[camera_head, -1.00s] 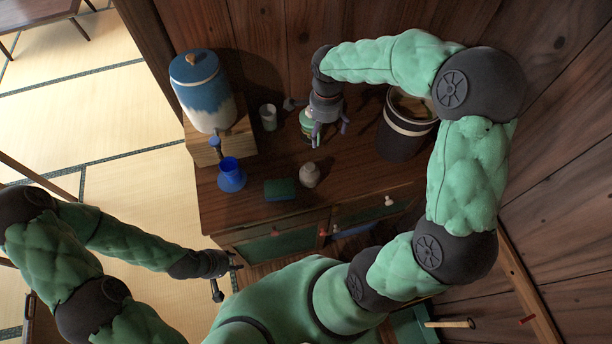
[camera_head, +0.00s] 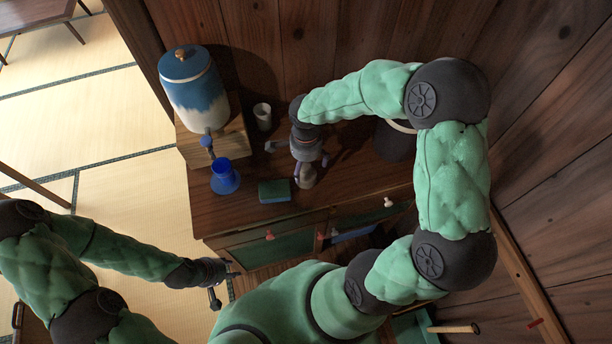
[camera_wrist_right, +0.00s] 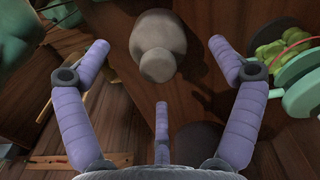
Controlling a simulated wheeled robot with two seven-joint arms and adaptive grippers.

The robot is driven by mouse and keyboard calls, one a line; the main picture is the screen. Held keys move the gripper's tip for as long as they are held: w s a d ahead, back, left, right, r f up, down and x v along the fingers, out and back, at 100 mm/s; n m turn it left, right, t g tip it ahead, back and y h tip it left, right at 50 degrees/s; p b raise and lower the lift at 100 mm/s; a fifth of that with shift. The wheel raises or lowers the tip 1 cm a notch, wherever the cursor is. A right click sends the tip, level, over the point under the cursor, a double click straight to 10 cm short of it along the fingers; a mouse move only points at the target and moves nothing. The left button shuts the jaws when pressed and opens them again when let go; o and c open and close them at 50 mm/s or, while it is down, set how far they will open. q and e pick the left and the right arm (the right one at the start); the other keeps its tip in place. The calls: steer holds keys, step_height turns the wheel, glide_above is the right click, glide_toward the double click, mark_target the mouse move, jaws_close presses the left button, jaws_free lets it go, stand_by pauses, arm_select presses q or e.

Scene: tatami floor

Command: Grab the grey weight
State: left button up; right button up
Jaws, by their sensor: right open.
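The grey weight (camera_head: 307,180) is a small rounded object with a knob on top. It stands on the cabinet top near its front edge, right of a green block, and is partly covered by my right gripper in the head view. My right gripper (camera_head: 310,164) is just above and behind it, pointing down, with its fingers spread. In the right wrist view the weight (camera_wrist_right: 160,35) lies ahead between the two outer open fingers (camera_wrist_right: 159,48), with no finger seen closed on it. My left gripper (camera_head: 222,281) is low at the left, off the cabinet; its finger state is unclear.
A blue-white jar (camera_head: 194,92) on a wooden box and a cup (camera_head: 262,116) are behind. A dark bucket (camera_head: 394,143) stands right. A pale-green round item (camera_wrist_right: 302,85) is near the right finger.

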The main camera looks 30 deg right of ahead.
mark_target(309, 174)
step_height(309, 174, down, 4)
steer(key=shift+r+b, duration=0.2)
steer(key=shift+b, duration=0.25)
steer(key=c, duration=1.6)
steer(key=shift+r, duration=0.1)
steer(key=shift+c, duration=1)
steer(key=shift+r, duration=0.1)
